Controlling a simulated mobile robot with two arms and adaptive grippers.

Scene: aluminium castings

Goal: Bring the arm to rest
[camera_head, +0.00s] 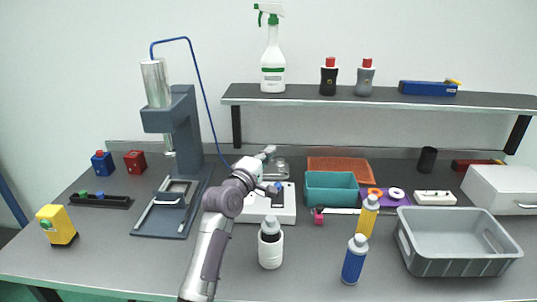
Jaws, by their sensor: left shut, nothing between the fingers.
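My left arm comes up from the lower edge and bends over the middle of the bench (330,283). Its gripper (267,151) is small and partly hard to make out near the back of the bench, above a white device (283,214). The fingers are shut with nothing seen between them. The arm covers part of the white device. My right gripper is not in view.
A grey press (184,125) stands left of the arm. A white bottle (270,250), a blue bottle (354,262) and a yellow bottle (367,217) stand to its right.

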